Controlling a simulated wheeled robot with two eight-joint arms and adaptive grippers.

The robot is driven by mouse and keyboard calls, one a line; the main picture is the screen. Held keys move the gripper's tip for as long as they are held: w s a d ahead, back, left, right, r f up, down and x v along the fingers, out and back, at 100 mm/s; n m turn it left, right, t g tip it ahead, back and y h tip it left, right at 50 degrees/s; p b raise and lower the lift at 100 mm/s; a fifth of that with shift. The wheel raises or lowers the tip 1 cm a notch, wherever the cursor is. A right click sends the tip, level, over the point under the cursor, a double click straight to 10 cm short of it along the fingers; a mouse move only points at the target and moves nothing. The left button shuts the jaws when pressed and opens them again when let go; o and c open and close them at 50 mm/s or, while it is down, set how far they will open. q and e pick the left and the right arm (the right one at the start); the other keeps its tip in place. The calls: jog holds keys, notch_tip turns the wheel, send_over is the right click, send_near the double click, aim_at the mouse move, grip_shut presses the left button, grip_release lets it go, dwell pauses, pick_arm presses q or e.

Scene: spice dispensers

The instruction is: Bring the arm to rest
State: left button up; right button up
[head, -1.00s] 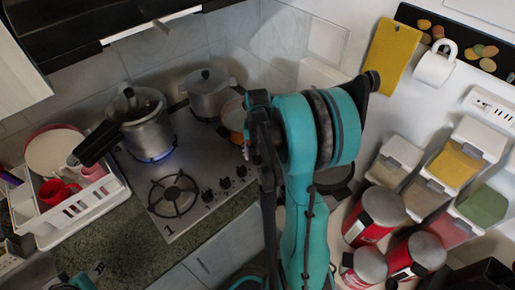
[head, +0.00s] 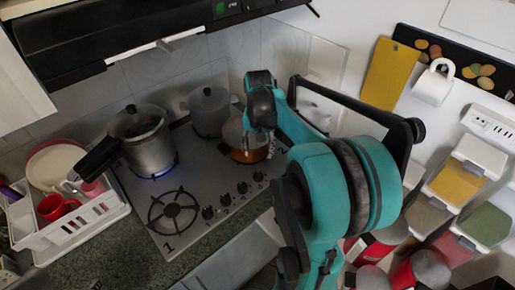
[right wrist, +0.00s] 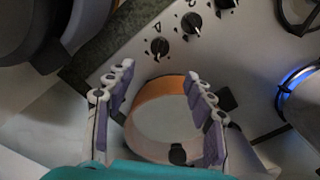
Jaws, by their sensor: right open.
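My right arm reaches over the stove in the head view, bent at a large teal joint. Its gripper (head: 261,120) is above and partly in front of an orange pot (head: 252,154) at the stove's right back. In the right wrist view the gripper (right wrist: 160,72) is open, its two fingers spread with nothing held between them. The orange pot (right wrist: 160,88) shows beyond and between the fingers; I cannot tell whether they touch it. My left gripper is not seen.
A pressure cooker (head: 148,145) stands over a lit blue flame, beside a grey pot (head: 209,110). A white dish rack (head: 88,226) is at left. Spice dispensers (head: 457,183) hang on the right wall above red canisters (head: 372,245). The front left burner (head: 172,211) is bare.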

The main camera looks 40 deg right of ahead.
jog(key=s+a+f+n+t+b, duration=0.1)
jog(key=s+a+n+t, duration=0.1)
jog(key=a, duration=0.5)
jog(key=s+a+f+n+t+b, duration=0.1)
jog(key=a+n, duration=0.3)
jog(key=a, duration=0.4)
jog(key=s+a+n+t+b, duration=0.1)
jog(key=s+a+n+t, duration=0.2)
jog(key=a, duration=0.5)
jog(key=shift+s+f+n+t, duration=0.4)
jog(key=shift+n+t, duration=0.1)
jog(key=shift+t, duration=0.1)
